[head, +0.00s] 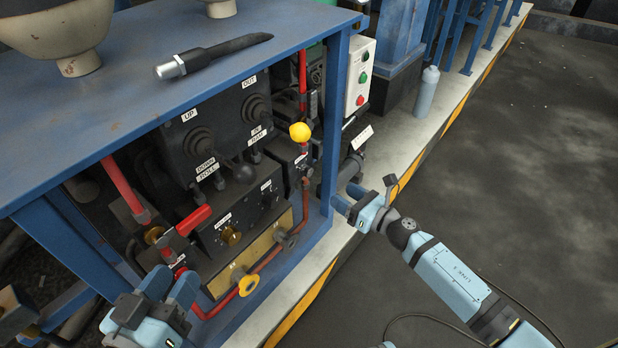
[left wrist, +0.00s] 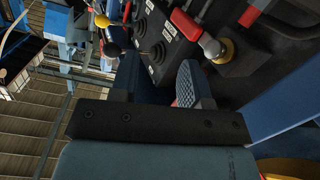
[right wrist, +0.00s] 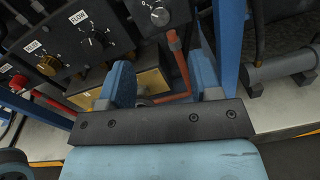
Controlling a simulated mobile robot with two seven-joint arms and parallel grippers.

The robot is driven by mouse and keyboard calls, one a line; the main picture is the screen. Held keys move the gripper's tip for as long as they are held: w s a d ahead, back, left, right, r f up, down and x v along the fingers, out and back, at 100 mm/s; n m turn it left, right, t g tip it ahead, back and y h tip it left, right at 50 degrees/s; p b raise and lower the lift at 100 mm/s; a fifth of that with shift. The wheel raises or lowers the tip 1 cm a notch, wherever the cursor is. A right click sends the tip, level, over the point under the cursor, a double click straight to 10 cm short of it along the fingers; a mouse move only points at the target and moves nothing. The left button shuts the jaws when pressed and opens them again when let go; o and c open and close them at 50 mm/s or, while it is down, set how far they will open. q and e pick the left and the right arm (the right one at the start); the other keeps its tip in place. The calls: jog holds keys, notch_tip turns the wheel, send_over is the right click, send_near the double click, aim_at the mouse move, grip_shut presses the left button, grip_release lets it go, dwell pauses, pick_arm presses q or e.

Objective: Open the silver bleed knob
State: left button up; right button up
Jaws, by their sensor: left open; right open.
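In the right wrist view a small grey part shows low between the fingers, mostly hidden. My right gripper (head: 350,198) is open and empty, right of the panel's blue post and apart from the knob. It also shows in the right wrist view (right wrist: 163,80). My left gripper (head: 170,288) is open and empty at the panel's lower left, below a red-handled lever (head: 194,221).
A yellow knob (head: 249,285) sits lower left on the red pipe. A brass knob (head: 230,235) and black dial (head: 268,200) are above. A yellow ball lever (head: 300,132) sticks out near the blue post (head: 335,120).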

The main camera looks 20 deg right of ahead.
aim_at(310, 174)
jog(key=b+x, duration=0.1)
jog(key=x, duration=1.1)
jog(key=shift+b, duration=0.3)
jog(key=shift+s, duration=0.1)
jog(key=c, duration=0.9)
